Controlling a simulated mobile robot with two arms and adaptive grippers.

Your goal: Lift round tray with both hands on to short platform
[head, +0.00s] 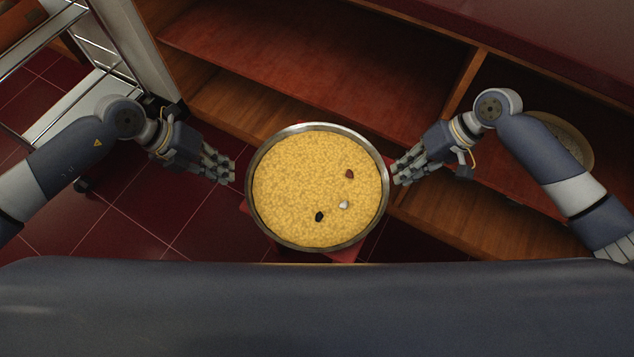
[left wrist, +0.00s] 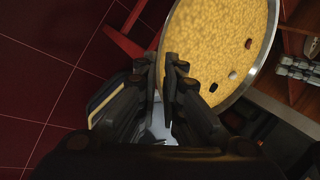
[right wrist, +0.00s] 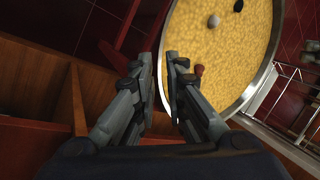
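The round tray (head: 268,232) has a metal rim and yellow grainy contents with a brown, a white and a black small piece on top. It sits over a red support (head: 346,252), mostly hidden beneath it. My left gripper (head: 232,172) is just left of the rim, with a small gap visible; in the left wrist view its fingertips (left wrist: 161,65) are narrowly parted. My right gripper (head: 397,172) is close beside the right rim; I cannot tell if it touches. In the right wrist view its fingertips (right wrist: 164,65) are narrowly parted.
A wooden shelf unit with red boards (head: 330,75) stands behind the tray and to its right. A round bowl (head: 585,150) is on it at the right, partly behind my right arm. A metal rack (head: 95,50) stands at left. Dark red floor tiles (head: 115,215) lie open at left.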

